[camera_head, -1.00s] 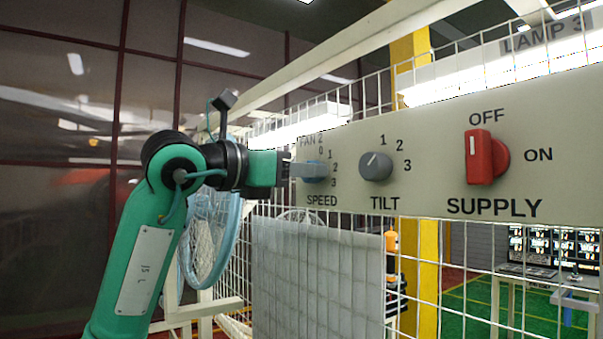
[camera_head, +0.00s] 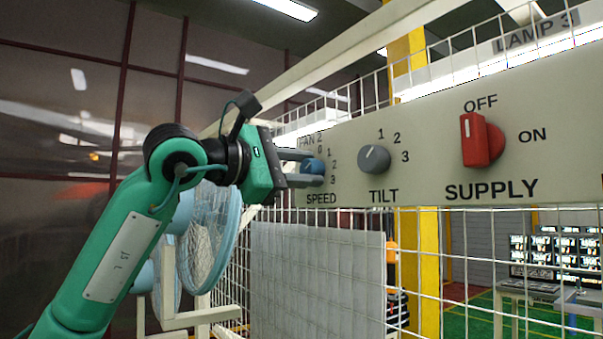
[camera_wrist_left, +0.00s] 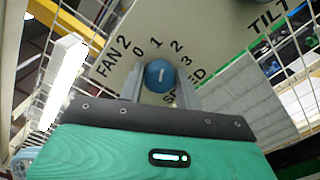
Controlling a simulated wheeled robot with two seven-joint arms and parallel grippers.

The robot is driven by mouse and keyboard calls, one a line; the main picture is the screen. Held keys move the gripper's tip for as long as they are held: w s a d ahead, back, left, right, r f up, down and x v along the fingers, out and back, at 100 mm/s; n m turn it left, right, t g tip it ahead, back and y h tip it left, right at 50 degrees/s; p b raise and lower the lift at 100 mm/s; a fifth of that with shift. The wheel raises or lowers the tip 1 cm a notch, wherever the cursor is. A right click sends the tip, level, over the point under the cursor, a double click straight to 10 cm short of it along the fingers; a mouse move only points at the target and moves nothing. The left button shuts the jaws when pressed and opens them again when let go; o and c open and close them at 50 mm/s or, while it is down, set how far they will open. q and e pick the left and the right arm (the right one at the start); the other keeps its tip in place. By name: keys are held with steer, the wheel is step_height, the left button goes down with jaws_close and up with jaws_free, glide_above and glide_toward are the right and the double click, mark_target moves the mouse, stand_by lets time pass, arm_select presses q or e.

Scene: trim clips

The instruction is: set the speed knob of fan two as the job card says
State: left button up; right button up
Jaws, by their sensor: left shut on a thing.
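The blue speed knob (camera_head: 312,166) of fan two sits at the left end of a beige panel (camera_head: 440,158), above the word SPEED. Its scale reads 0, 1, 2, 3. My left gripper (camera_head: 306,168) is shut on the knob, one finger above and one below it in the head view. In the left wrist view the knob (camera_wrist_left: 159,76) lies between the fingers (camera_wrist_left: 162,88). Its white line points up, toward about 1 or between 1 and 2; I cannot tell exactly. No job card can be made out. My right gripper is out of view.
A grey tilt knob (camera_head: 374,159) sits just right of the speed knob. A red supply switch (camera_head: 481,139) is farther right. A wire mesh fence (camera_head: 470,235) stands below and behind the panel. A blue fan (camera_head: 205,235) stands behind my left arm.

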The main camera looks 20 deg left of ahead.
arm_select(q)
steer(key=m, duration=0.2)
steer(key=shift+m, duration=0.4)
steer(key=m, duration=0.3)
steer(key=shift+f+m, duration=0.1)
steer(key=shift+m, duration=0.2)
steer(key=m, duration=0.5)
steer(key=shift+f+m, duration=0.15)
steer(key=shift+m, duration=0.15)
steer(key=o, duration=1)
steer(key=shift+c, duration=0.2)
steer(key=shift+s, duration=0.1)
